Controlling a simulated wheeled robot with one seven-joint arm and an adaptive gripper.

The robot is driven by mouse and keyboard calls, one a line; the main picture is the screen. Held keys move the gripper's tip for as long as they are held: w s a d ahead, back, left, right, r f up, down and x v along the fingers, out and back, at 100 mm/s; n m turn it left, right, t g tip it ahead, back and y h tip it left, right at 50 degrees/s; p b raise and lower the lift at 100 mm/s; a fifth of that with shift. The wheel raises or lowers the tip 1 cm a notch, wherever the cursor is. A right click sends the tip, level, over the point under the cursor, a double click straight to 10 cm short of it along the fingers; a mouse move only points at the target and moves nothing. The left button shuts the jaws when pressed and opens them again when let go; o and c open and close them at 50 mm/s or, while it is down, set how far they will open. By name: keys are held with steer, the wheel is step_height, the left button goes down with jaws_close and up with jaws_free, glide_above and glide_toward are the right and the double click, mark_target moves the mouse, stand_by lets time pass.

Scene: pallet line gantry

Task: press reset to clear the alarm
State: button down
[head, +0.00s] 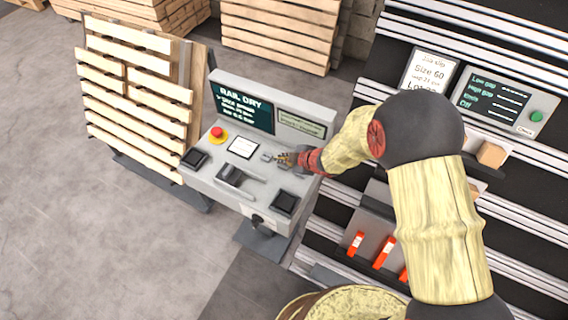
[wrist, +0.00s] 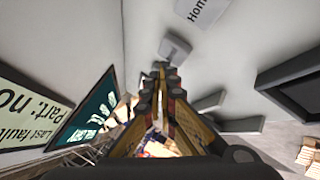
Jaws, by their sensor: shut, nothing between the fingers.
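The grey control console (head: 205,172) stands at the centre of the head view. Its dark screen (head: 244,107) is headed "RAIL DRY"; a pale plate (head: 300,124) beside it reads "Last fault" and "Part: no" in the wrist view (wrist: 30,112). The panel carries a red button (head: 217,132) on a yellow base, dark square pads (head: 194,158) (head: 284,202) and a lever (head: 230,176). No reset label is readable. My gripper (head: 272,157) is shut and empty over the panel. In the wrist view a small grey block (wrist: 175,48) sits just beyond the fingertips (wrist: 160,75); contact is unclear.
A key switch (head: 259,221) is on the console's front. Slatted pallets (head: 135,85) stand left and behind. A roller rack with a second screen (head: 493,97) and green button (head: 536,116) is right. Left floor is clear.

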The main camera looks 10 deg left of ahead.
mark_target(283, 165)
steer(key=shift+f, duration=0.15)
steer(key=shift+f+b, duration=0.3)
steer(key=shift+f+b, duration=0.35)
steer(key=shift+f, duration=0.1)
stand_by(0.7)
stand_by(0.3)
steer(key=shift+r+p, duration=0.85)
steer(key=shift+r, duration=0.05)
step_height(283, 165, up, 5)
steer(key=p, duration=0.4)
stand_by(0.6)
